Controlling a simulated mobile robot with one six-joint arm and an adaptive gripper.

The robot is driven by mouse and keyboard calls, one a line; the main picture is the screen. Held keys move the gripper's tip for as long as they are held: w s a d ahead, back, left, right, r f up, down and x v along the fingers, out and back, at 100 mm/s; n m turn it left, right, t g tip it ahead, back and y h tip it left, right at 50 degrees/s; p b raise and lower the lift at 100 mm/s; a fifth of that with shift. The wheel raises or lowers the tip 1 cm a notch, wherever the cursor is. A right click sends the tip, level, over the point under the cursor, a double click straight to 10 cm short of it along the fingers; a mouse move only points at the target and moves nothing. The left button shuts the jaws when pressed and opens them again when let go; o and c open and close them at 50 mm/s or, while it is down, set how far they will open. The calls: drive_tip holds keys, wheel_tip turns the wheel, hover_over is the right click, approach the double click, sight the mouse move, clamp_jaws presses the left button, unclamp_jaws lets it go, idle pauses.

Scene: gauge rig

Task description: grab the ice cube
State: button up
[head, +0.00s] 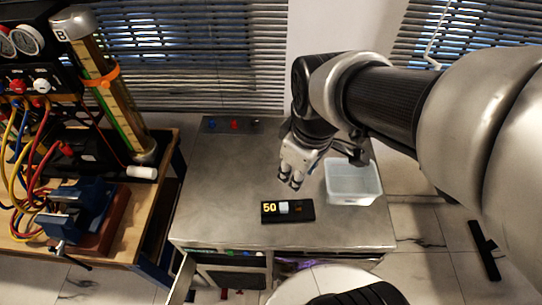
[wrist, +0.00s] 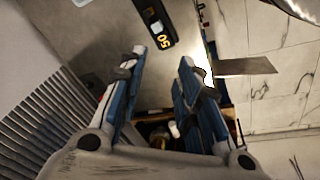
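A small pale cube, which looks like the ice cube (head: 284,208), sits on a black block (head: 273,216) marked "50" on the metal table. My gripper (head: 290,184) is above the table, a little behind and above the block in the head view, fingers pointing down. In the wrist view my gripper (wrist: 160,62) has its two blue-and-black fingers spread, with nothing between them.
A clear plastic tub (head: 352,200) stands right of the block. Small coloured pieces (head: 234,125) lie at the table's back. An open drawer (head: 180,280) juts out at the front left. A wooden bench (head: 150,205) with gauges and cables stands left.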

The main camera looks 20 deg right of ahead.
drive_tip(key=shift+o, duration=1.4)
drive_tip(key=w+d+f+n+g, duration=0.2)
drive_tip(key=w+f+n, duration=0.4)
drive_tip(key=f, duration=0.5)
drive_tip(key=shift+w+n, duration=0.4)
drive_tip(key=shift+n, duration=0.7)
drive_tip(key=b, duration=0.4)
hover_over(287, 205)
wheel_tip(287, 205, down, 11)
wheel_tip(287, 205, down, 6)
drive_tip(key=shift+f+b, duration=0.2)
drive_tip(key=shift+b, duration=1)
drive_tip(key=shift+r, duration=0.1)
drive_tip(key=shift+s, duration=0.1)
drive_tip(key=shift+c, duration=0.3)
drive_tip(key=c, duration=0.9)
